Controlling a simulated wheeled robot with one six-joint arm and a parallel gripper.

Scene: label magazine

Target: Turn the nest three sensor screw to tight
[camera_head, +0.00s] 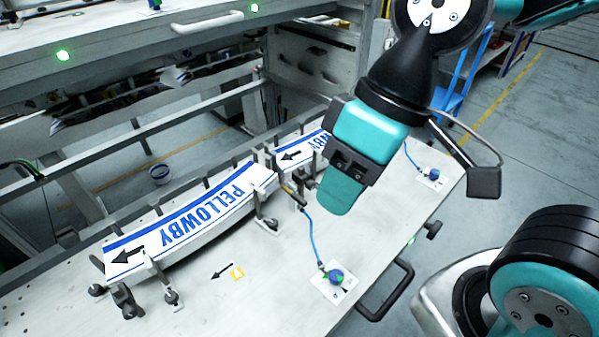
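Two blue sensor screws sit on white plates with dark marks on the pale table. The nearer blue screw (336,277) is at the front, with a blue cable running up from it and green beside the knob. The farther blue screw (433,174) is at the right, also cabled. I cannot read which one belongs to nest three. I see nothing held.
Curved stacks of white PELLOWBY labels (190,225) lie between posts and clamps, left of my gripper. A yellow tag and black arrow (225,272) mark the table. A black handle (388,291) sticks out at the front edge. The table (250,315) is clear around the nearer screw.

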